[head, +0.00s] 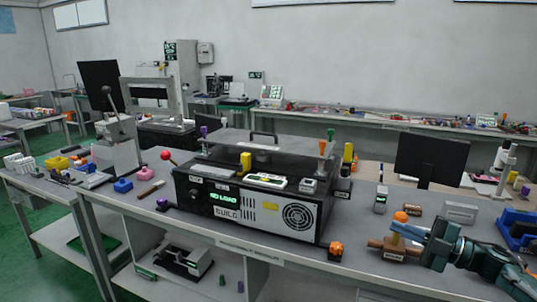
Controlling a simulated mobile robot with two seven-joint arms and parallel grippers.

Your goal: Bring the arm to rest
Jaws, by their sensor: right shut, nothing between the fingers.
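My right gripper (402,230) comes in from the lower right, low over the front right of the grey bench (300,258). It is shut and empty. Its tips are close to an orange-topped knob (401,217) and a brown block (388,246); I cannot tell whether they touch. A black box (250,204) with a green lit display and a round fan grille stands at the middle of the bench. A lever with a red ball (165,155) sticks out at its left. A grey fixture (118,145) further left has an upright, tilted lever with a dark knob (106,90). My left gripper is not in view.
An orange and dark piece (336,250) sits at the bench's front edge. A small grey device (380,199) and a dark monitor (431,159) stand behind my right gripper. Blue bins (517,228) are at the far right. Bare bench lies between the box and the gripper.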

